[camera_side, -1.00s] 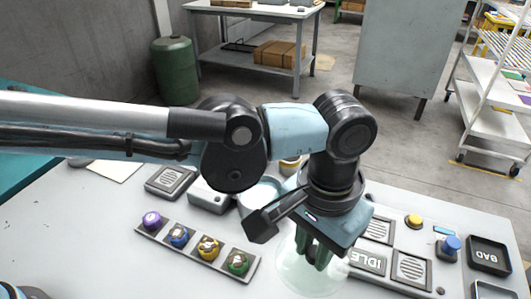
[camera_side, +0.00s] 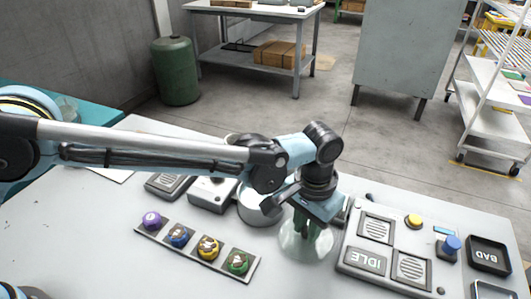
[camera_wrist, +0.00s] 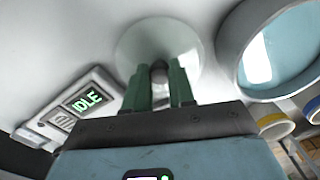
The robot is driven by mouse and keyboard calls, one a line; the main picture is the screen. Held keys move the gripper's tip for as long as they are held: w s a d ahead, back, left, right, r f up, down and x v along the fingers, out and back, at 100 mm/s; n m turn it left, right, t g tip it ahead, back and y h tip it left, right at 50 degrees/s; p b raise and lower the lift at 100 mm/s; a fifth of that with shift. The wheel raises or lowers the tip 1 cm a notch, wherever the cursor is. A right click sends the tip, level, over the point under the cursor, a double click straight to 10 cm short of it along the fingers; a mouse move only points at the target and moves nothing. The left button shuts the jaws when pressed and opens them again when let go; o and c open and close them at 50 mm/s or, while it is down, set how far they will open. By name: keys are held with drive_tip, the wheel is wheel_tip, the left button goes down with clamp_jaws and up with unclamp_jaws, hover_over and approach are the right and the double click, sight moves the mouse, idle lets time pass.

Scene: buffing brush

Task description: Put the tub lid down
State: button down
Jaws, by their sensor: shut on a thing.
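The tub lid (camera_side: 293,246) is a pale, see-through disc beneath my gripper (camera_side: 312,238) in the side view. In the wrist view the lid (camera_wrist: 134,42) shows beyond my green fingers (camera_wrist: 157,84), which are shut on its dark knob (camera_wrist: 159,72). The lid looks level and close to the table top; I cannot tell whether it touches. The open tub (camera_side: 257,214) stands just left of the lid in the side view, partly behind my arm. In the wrist view the round tub (camera_wrist: 229,52), pale blue inside, is right of the lid, apart from it.
A panel with an IDLE sign (camera_side: 366,262) lies close right of the lid. A strip of coloured knobs (camera_side: 196,247) lies in front to the left. A BAD tray (camera_side: 489,255) is at the far right. White table shows bare in front of the lid.

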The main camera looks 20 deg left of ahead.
drive_tip(key=shift+f, duration=0.3)
drive_tip(key=c, duration=1)
unclamp_jaws()
drive_tip(key=shift+o, duration=0.2)
drive_tip(key=shift+r, duration=0.15)
wheel_tip(320, 180, up, 12)
drive_tip(key=w+a+r+t, duration=0.15)
drive_tip(key=a+r, duration=0.25)
drive_tip(key=a, duration=0.5)
drive_tip(key=s+a+r+n+t+h, duration=0.1)
drive_tip(key=a+r+n, duration=0.1)
drive_tip(key=a, duration=0.7)
drive_tip(key=s+a+f+n+t, duration=0.1)
drive_tip(key=s+a+f+t, duration=0.1)
drive_tip(key=s+a, duration=0.3)
drive_tip(key=s+a+f+n+t+y, duration=0.1)
drive_tip(key=s+a+f, duration=0.3)
drive_tip(key=a, duration=0.8)
drive_tip(key=shift+s+a+t, duration=0.2)
drive_tip(key=shift+s+t, duration=0.6)
drive_tip(key=shift+t, duration=0.05)
